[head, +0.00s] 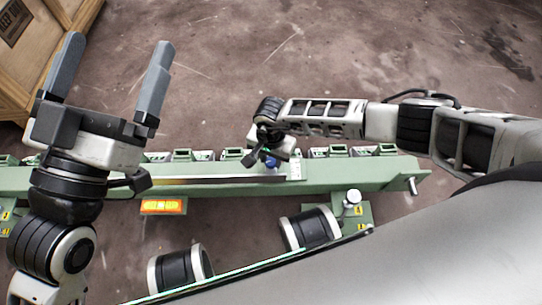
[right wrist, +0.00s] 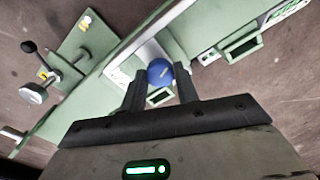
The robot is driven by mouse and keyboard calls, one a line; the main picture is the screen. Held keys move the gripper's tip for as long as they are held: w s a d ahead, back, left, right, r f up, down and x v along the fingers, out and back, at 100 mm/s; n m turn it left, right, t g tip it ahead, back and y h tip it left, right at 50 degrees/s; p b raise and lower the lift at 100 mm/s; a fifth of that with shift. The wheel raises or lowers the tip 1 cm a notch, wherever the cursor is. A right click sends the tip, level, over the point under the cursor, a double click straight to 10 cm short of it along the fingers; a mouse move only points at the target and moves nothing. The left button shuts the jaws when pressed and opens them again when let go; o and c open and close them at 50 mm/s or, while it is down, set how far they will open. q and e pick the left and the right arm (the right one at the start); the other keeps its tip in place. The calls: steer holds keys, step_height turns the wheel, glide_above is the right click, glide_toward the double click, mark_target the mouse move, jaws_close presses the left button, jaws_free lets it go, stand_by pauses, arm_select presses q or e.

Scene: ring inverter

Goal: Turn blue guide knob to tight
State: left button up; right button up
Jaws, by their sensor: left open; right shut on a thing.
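The blue guide knob (right wrist: 160,72) is a round blue knob on the green rail, with a light mark on its face. In the right wrist view it sits between the fingertips of my right gripper (right wrist: 160,88), which is shut on it.
The long green rail (head: 350,174) runs across the view with several brackets. Black-and-white rollers (head: 310,230) stand in front of it. An orange-and-yellow label (head: 163,206) hangs below the rail. A wooden crate (head: 25,50) stands at the upper left. The floor behind is clear.

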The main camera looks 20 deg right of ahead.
steer(key=m+p, duration=0.1)
steer(key=m, duration=0.3)
steer(key=shift+r, duration=0.1)
steer(key=m+p, duration=0.1)
steer(key=m, duration=0.2)
steer(key=shift+m, duration=0.4)
steer(key=m+p, duration=0.1)
steer(key=m, duration=0.2)
steer(key=shift+m, duration=0.3)
steer(key=m+p, duration=0.1)
steer(key=m, duration=0.2)
steer(key=shift+m, duration=0.3)
steer(key=m+p, duration=0.1)
steer(key=m, duration=0.2)
steer(key=m+p, duration=0.1)
steer(key=m, duration=0.1)
steer(key=shift+m, duration=0.4)
arm_select(q)
step_height(320, 180, down, 8)
steer(key=s+n+g+y, duration=0.2)
steer(key=n+g+y, duration=0.1)
steer(key=n+g, duration=0.1)
steer(key=shift+s+d+g+y, duration=0.25)
steer(key=shift+g+y, duration=0.05)
steer(key=shift+g, duration=0.2)
arm_select(e)
steer(key=shift+m, duration=0.5)
arm_select(q)
steer(key=shift+f, duration=0.1)
